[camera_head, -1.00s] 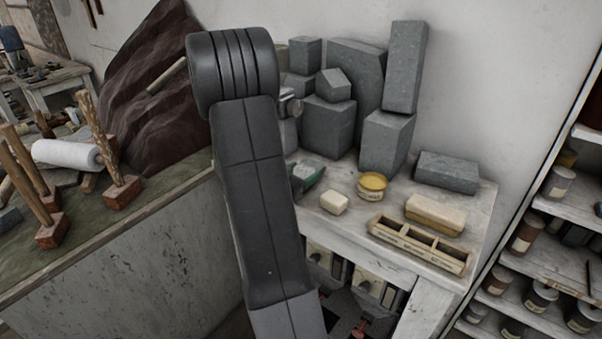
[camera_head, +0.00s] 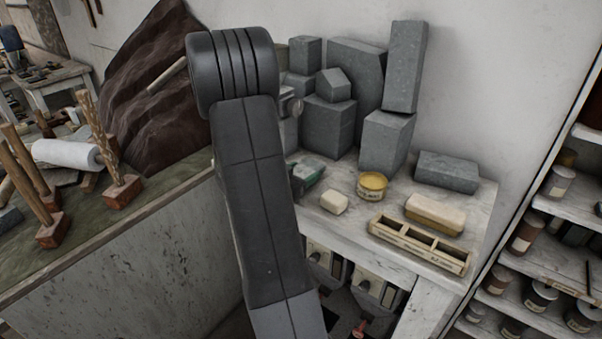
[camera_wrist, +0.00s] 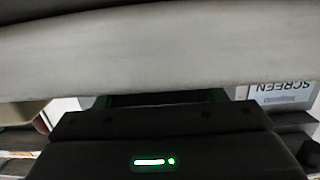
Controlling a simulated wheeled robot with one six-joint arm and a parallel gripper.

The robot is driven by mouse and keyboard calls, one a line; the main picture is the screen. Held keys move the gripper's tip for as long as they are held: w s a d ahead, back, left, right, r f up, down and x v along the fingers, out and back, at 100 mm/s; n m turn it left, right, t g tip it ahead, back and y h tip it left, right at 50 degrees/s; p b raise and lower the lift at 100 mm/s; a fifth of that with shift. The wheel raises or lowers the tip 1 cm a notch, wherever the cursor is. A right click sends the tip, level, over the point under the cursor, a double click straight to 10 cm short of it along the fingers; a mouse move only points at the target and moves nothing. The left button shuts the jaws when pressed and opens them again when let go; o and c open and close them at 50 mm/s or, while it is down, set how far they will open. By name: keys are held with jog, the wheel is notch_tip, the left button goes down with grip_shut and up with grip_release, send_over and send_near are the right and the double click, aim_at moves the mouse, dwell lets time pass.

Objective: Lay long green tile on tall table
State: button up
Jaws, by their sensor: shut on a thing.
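My gripper (camera_wrist: 158,122) fills the bottom of the wrist view as a dark body with a lit green indicator; its fingertips are hidden. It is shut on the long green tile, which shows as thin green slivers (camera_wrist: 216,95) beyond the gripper. In the head view my arm hides most of the gripper, and a small green and dark end of the tile (camera_head: 311,180) shows just right of the arm, over the pale table's left part. That pale table (camera_head: 388,258) bears grey blocks. A pale band crosses the top of the wrist view; I cannot tell what it is.
On the pale table are a cream block (camera_head: 334,203), a yellow-topped tin (camera_head: 372,186), a tan brick (camera_head: 434,213) and a divided wooden tray (camera_head: 419,246). Tall grey blocks (camera_head: 328,125) stand behind. Shelves with cans (camera_head: 540,295) are at right, a cluttered bench (camera_head: 130,215) at left.

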jog(key=shift+f+b, duration=0.5)
jog(key=shift+f, duration=0.15)
jog(key=o, duration=1.4)
jog(key=shift+c, duration=0.2)
jog(key=shift+r+p, duration=1.75)
jog(key=shift+r, duration=0.3)
